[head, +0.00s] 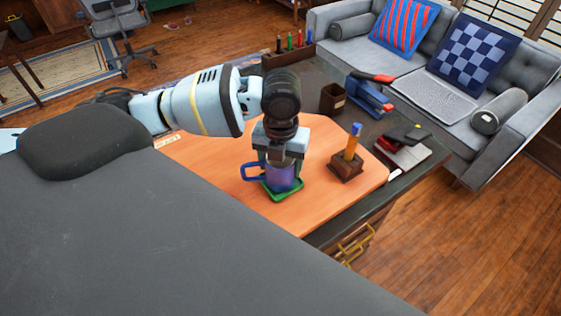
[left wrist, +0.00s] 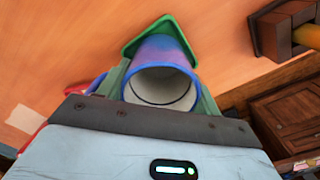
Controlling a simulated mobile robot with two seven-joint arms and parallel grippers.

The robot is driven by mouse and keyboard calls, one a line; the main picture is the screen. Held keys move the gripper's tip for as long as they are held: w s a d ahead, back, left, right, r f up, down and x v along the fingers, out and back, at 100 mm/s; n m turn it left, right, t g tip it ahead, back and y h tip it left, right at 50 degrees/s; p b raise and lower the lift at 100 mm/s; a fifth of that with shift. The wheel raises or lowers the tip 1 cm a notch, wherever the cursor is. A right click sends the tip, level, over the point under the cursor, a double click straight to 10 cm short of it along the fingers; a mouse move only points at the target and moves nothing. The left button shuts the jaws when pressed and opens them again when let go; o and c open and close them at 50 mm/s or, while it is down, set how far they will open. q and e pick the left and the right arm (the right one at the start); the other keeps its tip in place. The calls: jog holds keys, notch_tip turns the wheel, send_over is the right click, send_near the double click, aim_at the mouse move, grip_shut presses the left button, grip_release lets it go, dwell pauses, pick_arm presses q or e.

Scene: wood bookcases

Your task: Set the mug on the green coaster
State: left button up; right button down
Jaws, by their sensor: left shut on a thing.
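The blue and purple mug (head: 279,178) is upright at the green coaster (head: 286,195) on the orange desk mat. My left gripper (head: 279,160) is above it, shut on the mug, with the blue handle pointing left. In the left wrist view the mug (left wrist: 162,88) lies between the fingers, its pale inside facing the camera. The green coaster (left wrist: 134,46) shows past the mug's base. I cannot tell whether the base touches the coaster. My right gripper is not in view.
A brown wooden holder (head: 346,167) with an orange and blue item stands right of the mug. A dark cup (head: 332,99), a blue and red stapler-like tool (head: 371,95) and books (head: 403,152) are farther back. The mat (head: 225,180) is clear left of the mug.

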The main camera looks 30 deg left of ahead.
pick_arm(q)
jog(key=shift+f, duration=0.1)
jog(key=o, duration=1.2)
jog(key=shift+c, duration=0.2)
notch_tip(320, 180, up, 12)
jog(key=shift+p, duration=0.4)
